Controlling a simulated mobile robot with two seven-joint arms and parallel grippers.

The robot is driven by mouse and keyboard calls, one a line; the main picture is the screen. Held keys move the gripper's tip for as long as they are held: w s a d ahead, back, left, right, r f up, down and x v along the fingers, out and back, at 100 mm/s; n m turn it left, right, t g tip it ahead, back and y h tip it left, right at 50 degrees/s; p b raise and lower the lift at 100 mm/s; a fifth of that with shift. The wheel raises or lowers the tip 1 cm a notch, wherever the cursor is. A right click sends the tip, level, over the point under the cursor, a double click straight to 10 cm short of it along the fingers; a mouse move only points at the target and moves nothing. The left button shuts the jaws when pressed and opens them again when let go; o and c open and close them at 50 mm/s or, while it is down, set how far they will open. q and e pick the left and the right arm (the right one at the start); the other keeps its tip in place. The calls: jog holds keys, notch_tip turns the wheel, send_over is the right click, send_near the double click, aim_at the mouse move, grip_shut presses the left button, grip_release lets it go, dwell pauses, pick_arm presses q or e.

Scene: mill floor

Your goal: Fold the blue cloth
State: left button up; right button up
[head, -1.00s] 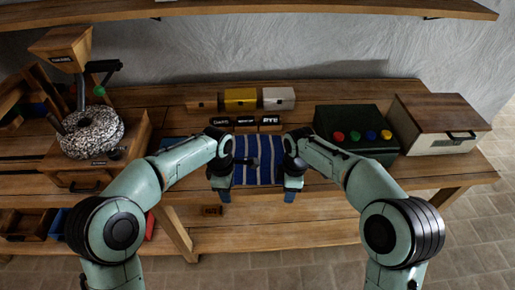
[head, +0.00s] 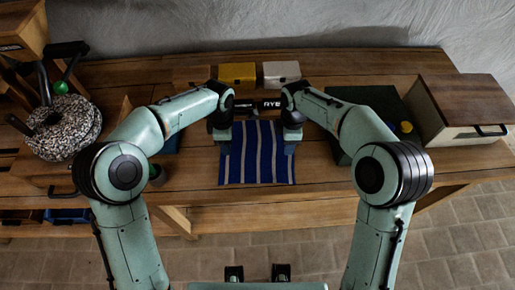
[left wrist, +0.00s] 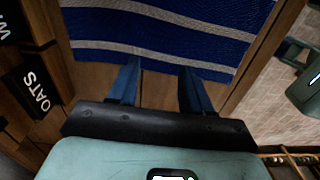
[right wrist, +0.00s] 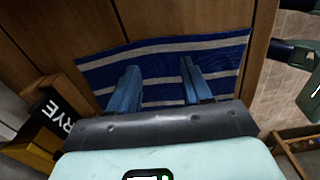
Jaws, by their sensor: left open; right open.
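The blue cloth (head: 257,168) with pale stripes lies spread on the wooden table, its near edge close to the table's front edge. My left gripper (head: 222,146) is at its far left corner and my right gripper (head: 290,142) at its far right corner. In the left wrist view, the open fingers (left wrist: 160,75) point at the cloth (left wrist: 165,32), with bare wood between them. In the right wrist view, the open fingers (right wrist: 160,76) are over the cloth (right wrist: 215,60). Neither gripper holds anything. The arms partly hide the far corners.
Behind the cloth stand a yellow box (head: 237,76), a white box (head: 281,73) and a black RYE label (head: 271,104). A stone mill (head: 62,128) stands left. A dark green panel (head: 375,100) with a yellow button and a wooden-lidded box (head: 468,102) stand right.

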pick_arm(q)
notch_tip(320, 180, down, 2)
jog(key=shift+w+f, duration=0.1)
jog(key=shift+w, duration=0.05)
pick_arm(e)
notch_tip(320, 180, down, 2)
jog(key=shift+w+f, duration=0.1)
pick_arm(q)
jog(key=shift+f, duration=0.3)
pick_arm(e)
jog(key=shift+f, duration=0.3)
pick_arm(q)
jog(key=shift+f, duration=0.15)
pick_arm(e)
jog(key=shift+f, duration=0.2)
pick_arm(q)
grip_shut()
pick_arm(e)
grip_shut()
